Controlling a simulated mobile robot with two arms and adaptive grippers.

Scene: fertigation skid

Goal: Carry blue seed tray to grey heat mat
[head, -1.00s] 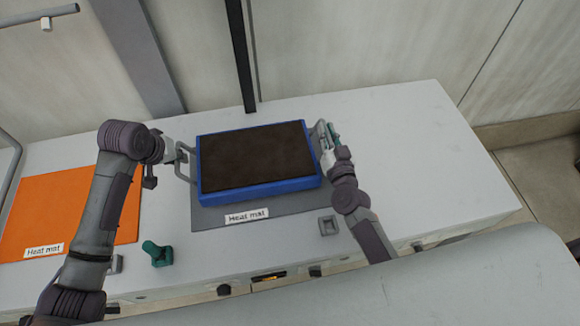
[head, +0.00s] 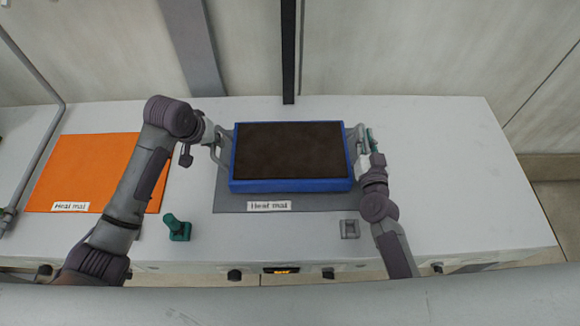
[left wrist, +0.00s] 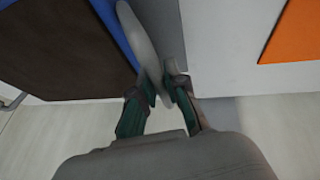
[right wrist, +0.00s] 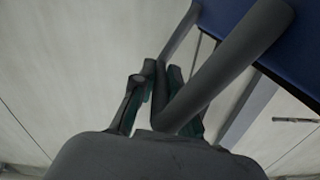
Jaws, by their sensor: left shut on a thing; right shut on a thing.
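The blue seed tray (head: 291,186), filled with dark soil, is level over the grey heat mat (head: 305,203) in the head view. I cannot tell whether it touches the mat or is held just above it. My left gripper (head: 217,140) is shut on the tray's left grey handle; the fingers (left wrist: 160,95) close around that handle in the left wrist view. My right gripper (head: 364,148) is shut on the right handle, and its fingers (right wrist: 158,95) are around the grey bar in the right wrist view. The mat's far part is hidden under the tray.
An orange heat mat (head: 85,170) lies on the white bench to the left. A green fitting (head: 177,228) stands near the front edge, and a small grey bracket (head: 349,229) sits front right. A dark post (head: 288,50) rises behind. The bench's right end (head: 460,170) is clear.

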